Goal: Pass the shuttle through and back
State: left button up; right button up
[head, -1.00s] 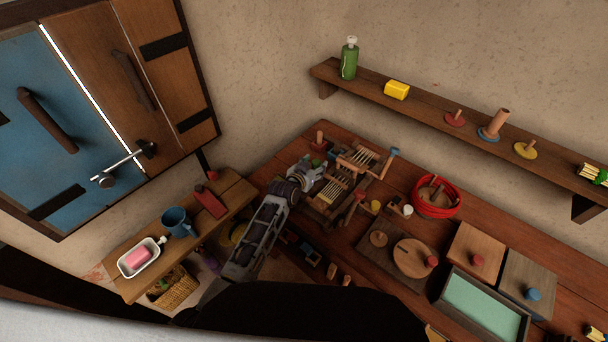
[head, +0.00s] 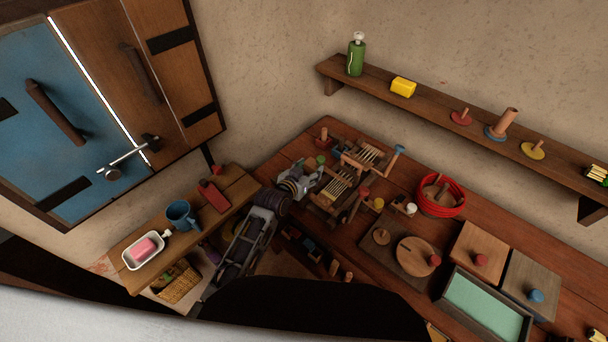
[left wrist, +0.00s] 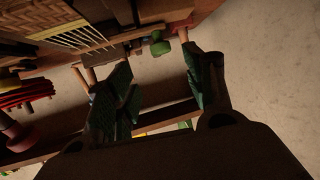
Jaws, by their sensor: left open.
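A small wooden loom (head: 367,160) with pale warp threads stands at the back left of the workbench. Its threads (left wrist: 75,38) also show at the top left of the left wrist view. My left gripper (head: 317,177) is just left of the loom, apart from its threads as far as I can tell. In the left wrist view its two fingers (left wrist: 162,80) are spread, with nothing between them. A small green piece (left wrist: 160,45) lies beyond the fingertips. I cannot make out the shuttle for certain. My right gripper is not in view.
The workbench (head: 395,185) holds a red coil (head: 441,197), round wooden discs (head: 416,257) and a green-topped tray (head: 487,304) right of the loom. A wall shelf (head: 440,112) runs above. A side shelf (head: 239,189) with a blue mug (head: 181,217) stands left of my arm.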

pick_arm(q)
jog(key=shift+v, duration=1.75)
jog(key=shift+c, duration=0.3)
